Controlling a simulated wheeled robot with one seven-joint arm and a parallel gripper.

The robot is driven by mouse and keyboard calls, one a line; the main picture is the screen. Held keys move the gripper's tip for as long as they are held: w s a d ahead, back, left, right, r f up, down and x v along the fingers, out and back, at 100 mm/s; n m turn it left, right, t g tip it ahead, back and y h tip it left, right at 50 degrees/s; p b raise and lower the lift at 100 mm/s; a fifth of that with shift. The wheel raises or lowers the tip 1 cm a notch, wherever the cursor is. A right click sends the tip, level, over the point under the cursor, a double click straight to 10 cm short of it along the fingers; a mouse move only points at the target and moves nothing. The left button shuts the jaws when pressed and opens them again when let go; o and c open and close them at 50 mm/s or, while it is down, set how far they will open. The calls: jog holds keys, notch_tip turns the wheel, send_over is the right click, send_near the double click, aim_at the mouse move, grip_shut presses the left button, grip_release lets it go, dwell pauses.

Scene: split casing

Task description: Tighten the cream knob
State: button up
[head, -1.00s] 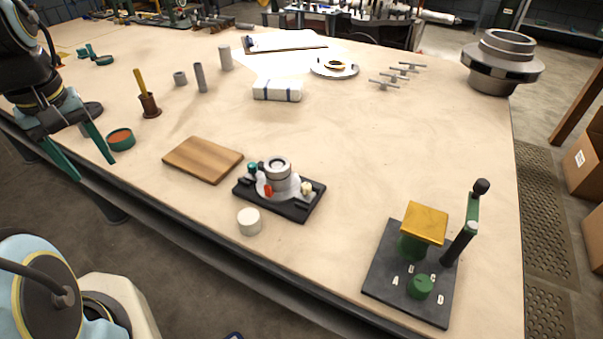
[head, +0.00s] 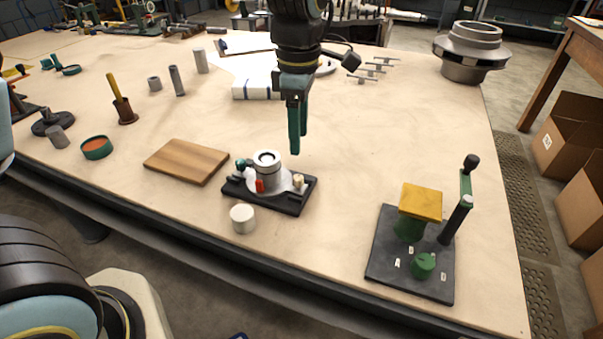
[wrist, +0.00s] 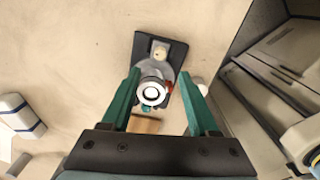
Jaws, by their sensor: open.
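The cream knob (head: 299,181) is a small pale knob at the right end of a grey casing (head: 268,172) on a black base plate (head: 290,204). In the wrist view the cream knob (wrist: 159,50) sits at the far end of the plate, beyond the casing's round ring (wrist: 152,92). A red part (head: 259,186) and a teal knob (head: 240,164) are on the casing's left side. My gripper (head: 297,148) points down above and slightly behind the casing, apart from it. Its green fingers (wrist: 159,76) are open and empty, with the casing showing between them.
A white cylinder (head: 243,218) stands just in front of the plate. A wooden board (head: 187,161) lies to the left. A green fixture with a yellow top (head: 421,202) and upright lever (head: 459,215) stands at right.

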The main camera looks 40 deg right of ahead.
aim_at(298, 177)
notch_tip(298, 177, down, 10)
jog(key=shift+f+p, duration=0.15)
jog(key=shift+p, duration=0.45)
grip_shut()
dwell(0.4)
